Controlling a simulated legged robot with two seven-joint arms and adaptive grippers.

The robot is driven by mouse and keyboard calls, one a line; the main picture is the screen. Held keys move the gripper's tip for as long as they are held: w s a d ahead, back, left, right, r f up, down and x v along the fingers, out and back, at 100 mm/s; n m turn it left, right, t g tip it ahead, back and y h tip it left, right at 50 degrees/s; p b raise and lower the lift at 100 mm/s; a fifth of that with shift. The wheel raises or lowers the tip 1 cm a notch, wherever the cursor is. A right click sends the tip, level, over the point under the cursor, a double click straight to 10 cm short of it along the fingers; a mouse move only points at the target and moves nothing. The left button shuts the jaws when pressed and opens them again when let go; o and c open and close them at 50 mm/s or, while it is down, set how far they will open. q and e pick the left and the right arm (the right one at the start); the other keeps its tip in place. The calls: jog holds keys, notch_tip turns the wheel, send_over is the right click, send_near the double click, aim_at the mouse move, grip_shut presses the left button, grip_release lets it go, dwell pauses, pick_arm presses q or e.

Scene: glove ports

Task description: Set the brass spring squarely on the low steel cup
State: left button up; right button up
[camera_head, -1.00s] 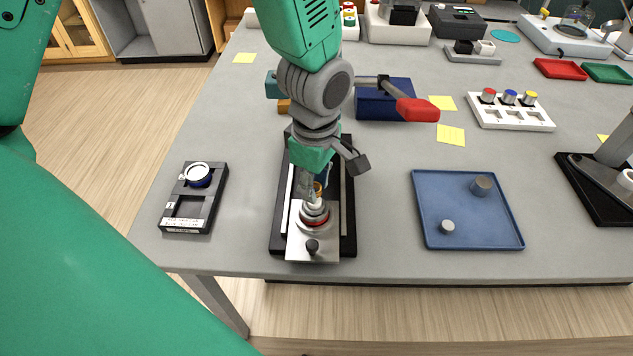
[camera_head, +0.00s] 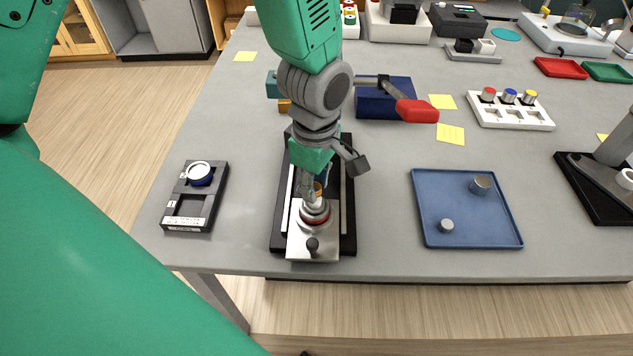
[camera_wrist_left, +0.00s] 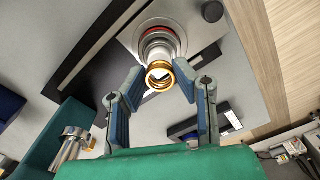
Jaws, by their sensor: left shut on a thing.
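The brass spring (camera_wrist_left: 160,76) is a gold coil between the fingertips of my left gripper (camera_wrist_left: 159,80) in the left wrist view. My left gripper (camera_head: 314,190) is shut on it, just above and behind the low steel cup in the head view. The brass spring (camera_head: 318,190) shows there only as a small gold patch, partly hidden by the fingers. The low steel cup (camera_head: 315,213) is round and stepped, with a red ring, on a steel plate. The cup (camera_wrist_left: 160,35) is partly behind the spring in the wrist view. I cannot tell whether they touch. My right gripper is not seen.
The steel plate (camera_head: 312,252) has a black knob and lies on a black base with pale rails. A dark holder (camera_head: 186,210) stands left, a blue tray (camera_head: 465,235) with two grey cylinders right. A lever with a red handle (camera_head: 417,111) stands behind.

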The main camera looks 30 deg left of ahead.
aim_at(316, 187)
pick_arm(q)
jog(key=shift+p, duration=0.65)
dwell(0.5)
jog(key=shift+f+b, duration=0.5)
jog(key=shift+f, duration=0.45)
jog(key=o, duration=0.9)
jog(key=shift+c, duration=0.2)
jog(key=shift+r, duration=0.1)
jog(key=shift+w+r, duration=0.1)
jog(key=shift+r, duration=0.25)
notch_tip(316, 187, up, 10)
jog(key=shift+r, duration=0.5)
